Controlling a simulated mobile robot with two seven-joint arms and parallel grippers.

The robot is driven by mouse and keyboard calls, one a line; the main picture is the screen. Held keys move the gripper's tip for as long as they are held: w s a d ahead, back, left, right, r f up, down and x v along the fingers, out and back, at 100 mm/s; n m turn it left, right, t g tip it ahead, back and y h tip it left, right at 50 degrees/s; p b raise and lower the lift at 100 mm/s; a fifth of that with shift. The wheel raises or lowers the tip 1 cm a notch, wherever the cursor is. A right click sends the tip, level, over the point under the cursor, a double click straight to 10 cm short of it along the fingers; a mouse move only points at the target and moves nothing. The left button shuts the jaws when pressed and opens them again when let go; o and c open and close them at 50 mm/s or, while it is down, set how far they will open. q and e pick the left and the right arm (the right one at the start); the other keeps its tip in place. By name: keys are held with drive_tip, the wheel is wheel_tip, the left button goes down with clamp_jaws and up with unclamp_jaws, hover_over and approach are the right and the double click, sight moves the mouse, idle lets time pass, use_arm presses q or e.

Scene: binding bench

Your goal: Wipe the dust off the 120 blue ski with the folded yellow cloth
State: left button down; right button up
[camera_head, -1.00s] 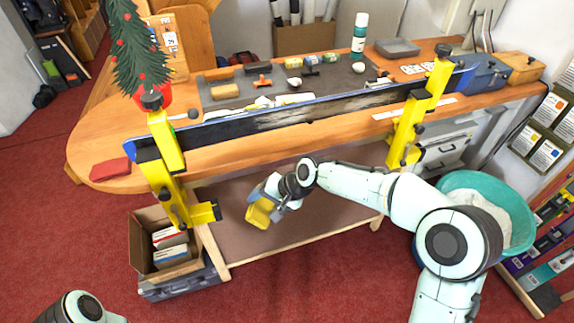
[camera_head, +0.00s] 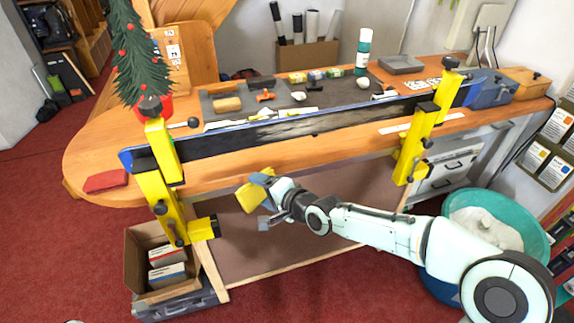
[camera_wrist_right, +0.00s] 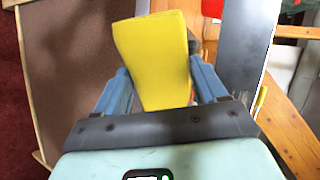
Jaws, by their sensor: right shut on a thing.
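The ski (camera_head: 225,138) lies across two yellow clamps above the front of the bench, dark face toward me with a blue edge. A pale, dusty-looking patch (camera_head: 295,127) shows near its middle. My right gripper (camera_head: 264,201) is shut on the folded yellow cloth (camera_head: 247,198). It is in front of the bench edge, below the ski and apart from it. In the right wrist view the cloth (camera_wrist_right: 155,55) sits between the two blue-grey fingers, with the dark ski (camera_wrist_right: 246,45) to its right. My left gripper is not in view.
The left yellow clamp (camera_head: 163,150) and right yellow clamp (camera_head: 411,157) stick out in front of the bench (camera_head: 95,155). Small tools lie on a grey mat (camera_head: 220,88) behind the ski. A teal bin (camera_head: 525,235) stands at right, an open cardboard box (camera_head: 135,262) at lower left.

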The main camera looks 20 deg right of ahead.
sight(273, 133)
drive_tip(key=shift+w+d+r+m+t+h+b, duration=0.15)
drive_tip(key=shift+r+m+t+b, duration=0.15)
drive_tip(key=shift+r+t, duration=0.15)
drive_tip(key=shift+w+d+r+m+t+h+b, duration=0.1)
drive_tip(key=shift+r+m+t+h+b, duration=0.1)
drive_tip(key=shift+r+m+t, duration=0.2)
drive_tip(key=d+r+m+t+h+b, duration=0.4)
drive_tip(key=d+r+t+h, duration=0.1)
use_arm(q)
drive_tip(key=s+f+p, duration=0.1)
drive_tip(key=p, duration=0.3)
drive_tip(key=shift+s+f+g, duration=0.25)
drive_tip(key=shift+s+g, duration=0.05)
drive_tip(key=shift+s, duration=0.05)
use_arm(e)
drive_tip(key=w, duration=0.3)
drive_tip(key=w+r, duration=0.1)
drive_tip(key=w, duration=0.1)
drive_tip(key=shift+w+d+r, duration=0.15)
drive_tip(key=shift+w+d, duration=0.05)
drive_tip(key=shift+w, duration=0.2)
use_arm(q)
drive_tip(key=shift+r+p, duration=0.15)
drive_tip(key=shift+p, duration=0.2)
use_arm(e)
drive_tip(key=shift+w+a, duration=0.1)
drive_tip(key=shift+w, duration=0.85)
